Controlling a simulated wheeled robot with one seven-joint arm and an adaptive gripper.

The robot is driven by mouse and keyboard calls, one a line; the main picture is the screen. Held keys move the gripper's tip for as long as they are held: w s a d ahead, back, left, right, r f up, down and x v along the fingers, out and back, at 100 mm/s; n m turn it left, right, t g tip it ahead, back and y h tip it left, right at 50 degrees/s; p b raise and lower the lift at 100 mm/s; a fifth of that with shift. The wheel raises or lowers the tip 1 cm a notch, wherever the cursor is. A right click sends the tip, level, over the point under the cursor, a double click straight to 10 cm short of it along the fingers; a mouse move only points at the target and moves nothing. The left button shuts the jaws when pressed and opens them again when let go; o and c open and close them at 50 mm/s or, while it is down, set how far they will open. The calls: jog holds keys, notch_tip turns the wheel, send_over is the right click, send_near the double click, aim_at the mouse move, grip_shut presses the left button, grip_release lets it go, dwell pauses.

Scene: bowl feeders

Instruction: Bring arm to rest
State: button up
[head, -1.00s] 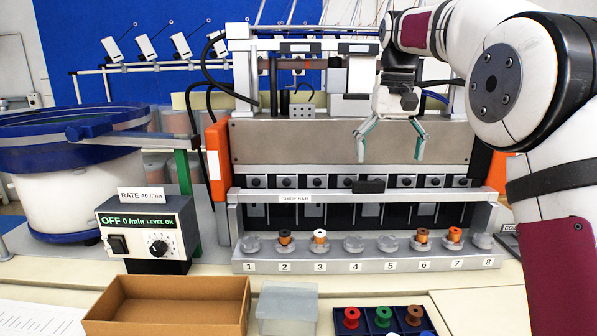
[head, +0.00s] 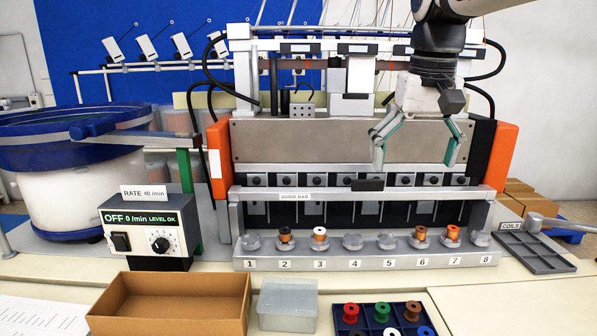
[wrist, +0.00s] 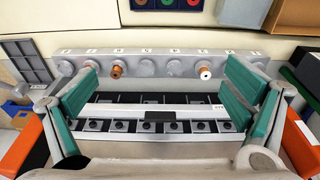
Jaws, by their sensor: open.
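My gripper (head: 415,142) is open and empty in the head view. It hangs in front of the grey machine's upper panel, above the right part of the guide bar (head: 330,194), with its teal-lined fingers spread and pointing down. In the wrist view, my gripper (wrist: 162,97) shows its fingers wide apart with nothing between them. The numbered spindle rail (head: 365,259) lies below and in front, with bobbins standing at positions 2, 3, 6 and 7. The rest of my arm is mostly out of the head view, at the top right.
A bowl feeder (head: 75,170) and its control box (head: 150,235) stand at left. In front are a cardboard box (head: 170,306), a translucent bin (head: 287,304) and a blue bobbin tray (head: 400,321). A grey coils tray (head: 536,254) lies at right. Orange posts (head: 507,155) flank the machine.

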jog(key=s+f+t, duration=0.1)
jog(key=s+f, duration=0.5)
jog(key=s, duration=0.6)
jog(key=s+f+t, duration=0.2)
jog(key=s+f, duration=0.5)
jog(key=s, duration=0.4)
jog(key=shift+s, duration=0.4)
jog(key=shift+d, duration=0.2)
